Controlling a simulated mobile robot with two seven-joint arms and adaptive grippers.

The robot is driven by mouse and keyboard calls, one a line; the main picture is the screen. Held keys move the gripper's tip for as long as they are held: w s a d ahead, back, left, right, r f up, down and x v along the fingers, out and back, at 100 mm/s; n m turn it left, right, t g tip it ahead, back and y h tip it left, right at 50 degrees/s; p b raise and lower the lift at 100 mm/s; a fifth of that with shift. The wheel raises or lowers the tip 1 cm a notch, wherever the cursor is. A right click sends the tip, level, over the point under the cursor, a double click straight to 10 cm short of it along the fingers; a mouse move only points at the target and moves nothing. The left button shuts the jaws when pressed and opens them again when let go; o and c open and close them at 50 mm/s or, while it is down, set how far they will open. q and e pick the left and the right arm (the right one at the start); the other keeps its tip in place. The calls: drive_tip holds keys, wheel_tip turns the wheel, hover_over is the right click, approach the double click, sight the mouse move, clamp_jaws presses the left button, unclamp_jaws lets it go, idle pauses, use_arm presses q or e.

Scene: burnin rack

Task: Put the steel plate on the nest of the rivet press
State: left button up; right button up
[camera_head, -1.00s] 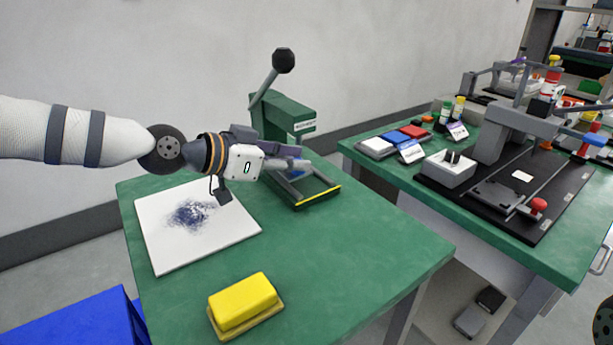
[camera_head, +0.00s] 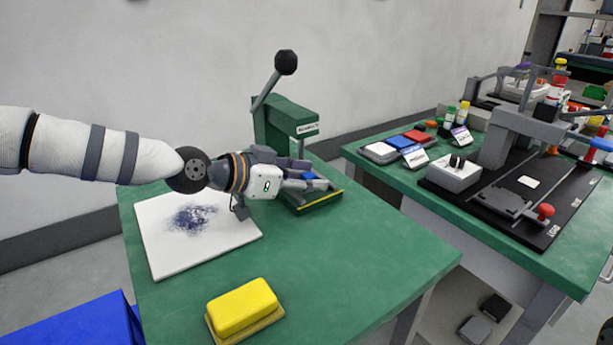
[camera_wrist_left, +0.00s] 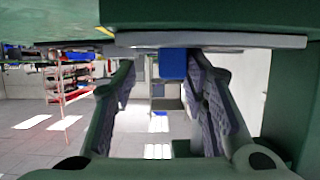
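The green rivet press (camera_head: 273,125) stands at the back of the near table, its long lever raised. Its low front base has a yellow front edge (camera_head: 322,203). My left gripper (camera_head: 318,181) is over this base, its fingers on either side of a small blue block (camera_head: 310,175). The left wrist view seems upside down. There the fingers are spread, with the blue block (camera_wrist_left: 173,63) between them and a gap on its left side. A flat grey slab (camera_wrist_left: 235,41), possibly the steel plate, lies against a green part of the press. My fingers hide most of the nest in the head view.
A white board with a dark scribble (camera_head: 155,245) lies under my left arm. A yellow block (camera_head: 241,306) sits on a tray at the front. The second table on the right carries a black fixture board (camera_head: 545,225) and several coloured trays. The near table's right side is clear.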

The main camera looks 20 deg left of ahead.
use_arm(q)
drive_tip(key=shift+r, duration=0.2)
drive_tip(key=p+v, duration=0.3)
drive_tip(key=v, duration=0.9)
use_arm(e)
drive_tip(key=shift+t, duration=0.6)
drive_tip(key=w+r, duration=0.3)
drive_tip(key=shift+w+r, duration=0.2)
drive_tip(key=shift+r, duration=0.1)
use_arm(q)
drive_tip(key=shift+r, duration=0.1)
